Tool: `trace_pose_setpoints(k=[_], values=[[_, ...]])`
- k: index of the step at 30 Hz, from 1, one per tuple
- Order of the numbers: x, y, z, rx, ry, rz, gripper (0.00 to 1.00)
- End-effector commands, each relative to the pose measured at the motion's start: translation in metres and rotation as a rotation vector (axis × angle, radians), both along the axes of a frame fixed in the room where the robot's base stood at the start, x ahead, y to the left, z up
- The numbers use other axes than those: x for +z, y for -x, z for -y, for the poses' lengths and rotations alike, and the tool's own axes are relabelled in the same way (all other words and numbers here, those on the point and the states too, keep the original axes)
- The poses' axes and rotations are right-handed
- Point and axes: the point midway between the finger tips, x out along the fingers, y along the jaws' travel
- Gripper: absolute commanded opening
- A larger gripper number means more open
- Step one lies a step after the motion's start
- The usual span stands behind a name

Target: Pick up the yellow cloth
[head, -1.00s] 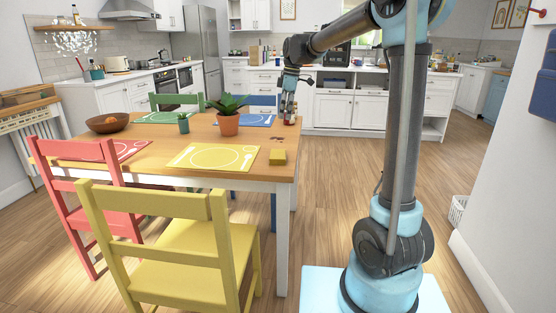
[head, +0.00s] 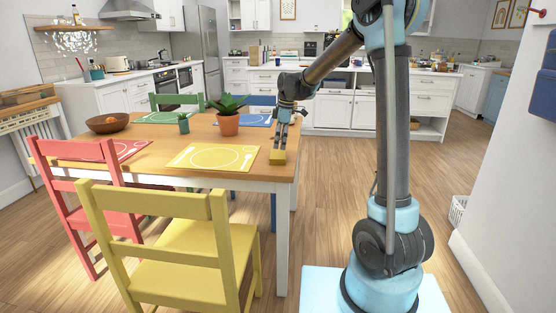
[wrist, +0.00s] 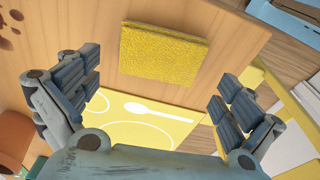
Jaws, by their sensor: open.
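The yellow cloth (wrist: 163,54) is a folded, textured rectangle lying flat on the wooden table top. In the head view the cloth (head: 277,158) is near the table's right edge, beside the yellow placemat. My gripper (head: 281,147) points down close above it and partly covers it there. In the wrist view my gripper (wrist: 160,80) is open, its two fingers wide apart with nothing between them. The cloth is ahead of the fingers in that view, roughly centred between them. I cannot tell whether a fingertip touches it.
The yellow placemat (head: 213,157) lies left of the cloth. A potted plant (head: 228,124) stands behind the placemat, with a blue placemat (head: 258,120) farther back. A yellow chair (head: 160,235) is at the table's front.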

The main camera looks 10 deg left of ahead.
Motion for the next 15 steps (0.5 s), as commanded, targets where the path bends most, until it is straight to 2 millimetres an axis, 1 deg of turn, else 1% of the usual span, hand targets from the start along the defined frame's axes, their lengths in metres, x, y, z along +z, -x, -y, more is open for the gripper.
trace_pose_setpoints(k=[6, 9, 12, 15], values=[[-0.029, -0.001, -0.004, 0.0, 0.0, 0.0, 1.0], [-0.04, 0.0, -0.006, 0.0, 0.0, 0.0, 1.0], [-0.046, 0.0, -0.007, 0.0, 0.0, 0.0, 1.0], [-0.048, 0.0, -0.007, 0.0, 0.0, 0.0, 1.0]])
